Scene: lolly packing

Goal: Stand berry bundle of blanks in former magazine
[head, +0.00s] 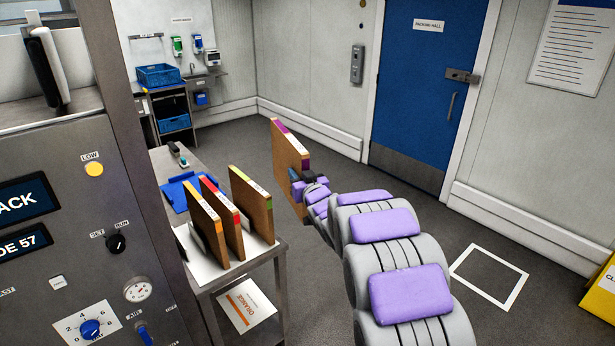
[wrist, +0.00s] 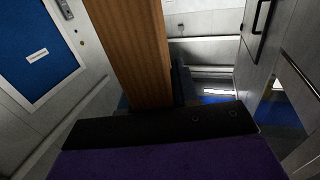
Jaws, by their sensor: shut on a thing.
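The berry bundle of blanks (head: 288,160), a brown block with a purple-marked top edge, is upright in the air in the head view. My gripper (head: 299,186) is shut on its lower right part, and the bundle is clear of the bench. In the wrist view the bundle (wrist: 140,50) rises as a brown slab from the dark gripper jaw (wrist: 165,122); the fingertips are mostly hidden. I cannot make out the former magazine for sure; the grey machine (head: 60,190) fills the left of the head view.
Three other bundles, orange-marked (head: 203,226), red-marked (head: 222,218) and green-marked (head: 252,205), stand on a metal bench (head: 262,258) left of my arm. A blue tray (head: 178,194) lies behind them. A blue door (head: 418,90) is at the back.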

